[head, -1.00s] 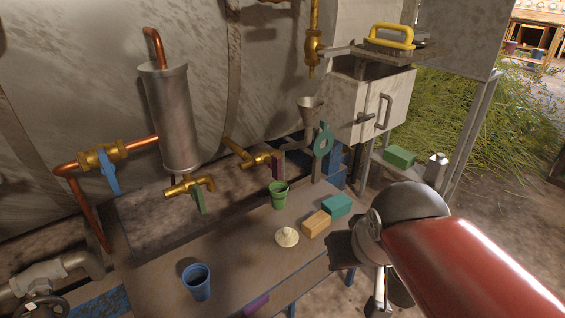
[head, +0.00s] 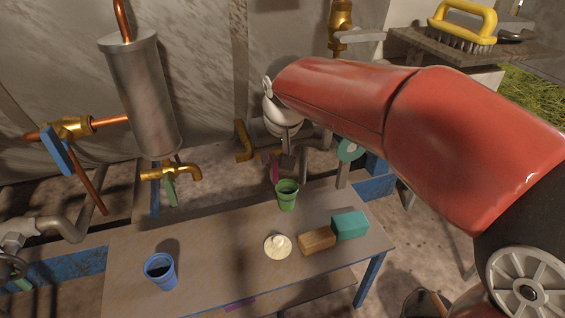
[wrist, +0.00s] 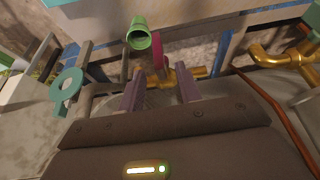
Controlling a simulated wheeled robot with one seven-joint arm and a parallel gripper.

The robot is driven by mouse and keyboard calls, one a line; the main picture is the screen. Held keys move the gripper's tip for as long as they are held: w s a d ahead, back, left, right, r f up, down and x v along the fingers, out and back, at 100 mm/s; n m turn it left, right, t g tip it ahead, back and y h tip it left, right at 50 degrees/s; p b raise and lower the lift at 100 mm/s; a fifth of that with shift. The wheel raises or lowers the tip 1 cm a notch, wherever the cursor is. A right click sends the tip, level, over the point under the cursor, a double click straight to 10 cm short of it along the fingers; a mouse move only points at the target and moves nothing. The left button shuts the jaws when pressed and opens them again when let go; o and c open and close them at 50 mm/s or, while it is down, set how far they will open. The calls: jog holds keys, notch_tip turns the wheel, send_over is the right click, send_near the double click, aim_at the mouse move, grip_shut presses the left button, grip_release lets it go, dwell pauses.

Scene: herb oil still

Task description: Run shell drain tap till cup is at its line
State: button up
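A brass tap with a magenta lever (head: 274,172) sits low on the wall behind the green cup (head: 287,196). The lever also shows in the wrist view (wrist: 157,50), beside the cup. Another brass tap (head: 172,173) with a green lever is under the metal cylinder (head: 141,92). I cannot tell which tap the task means. A blue cup (head: 160,271) with dark contents stands at the table's front left. The green cup's line and level are not readable. My gripper (wrist: 160,72) is open and empty, its fingers apart and pointing toward the magenta lever; contact cannot be told.
A white lid-like piece (head: 278,246), an orange-brown block (head: 317,241) and a teal block (head: 349,225) lie on the table (head: 215,270). A teal ring (head: 349,150) stands right of my gripper. A brush (head: 462,27) sits on a shelf.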

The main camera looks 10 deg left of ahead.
aim_at(273, 167)
jog(key=x, duration=0.6)
jog(key=shift+f, duration=0.25)
grip_shut()
